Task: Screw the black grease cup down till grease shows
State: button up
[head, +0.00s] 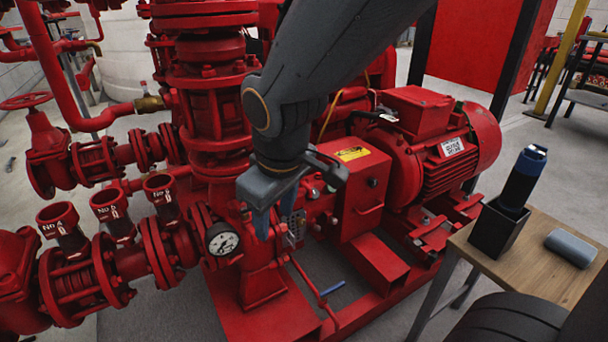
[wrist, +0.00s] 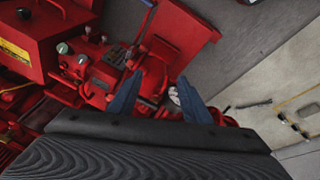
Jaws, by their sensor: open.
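My gripper (head: 273,228) hangs open and empty above the red pump housing, its blue fingers pointing down. In the wrist view its two fingers (wrist: 159,82) are spread apart with nothing between them. Small round caps, some greenish and pale (wrist: 63,48), sit on red machinery left of the fingers in that view. I cannot tell for sure which small fitting is the black grease cup. No grease can be made out. My arm and gripper hide part of the housing in the head view.
A pressure gauge (head: 222,239) is left of my gripper. A red box with a yellow label (head: 352,154) and the motor (head: 440,150) stand to the right. Red pipes and valves crowd the left. A wooden table (head: 549,258) holds a black holder (head: 491,232) and a grey object (head: 571,248).

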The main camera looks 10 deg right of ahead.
jog(key=w+d+f+n+t, duration=0.1)
jog(key=w+d+n+t, duration=0.15)
jog(key=w+d, duration=0.65)
jog(key=n+y, duration=0.5)
jog(key=n, duration=1)
send_near(316, 193)
jog(key=f, duration=0.2)
jog(key=shift+t, duration=0.25)
jog(key=b+x, duration=0.1)
jog(key=x, duration=0.1)
jog(key=b+x, duration=0.1)
jog(key=x, duration=0.2)
jog(key=a+b+x, duration=0.1)
jog(key=x, duration=0.2)
jog(key=shift+w+d+r, duration=0.1)
jog(key=shift+w+r, duration=0.05)
jog(key=shift+r, duration=0.25)
jog(key=c, duration=1)
jog(key=shift+c, duration=0.2)
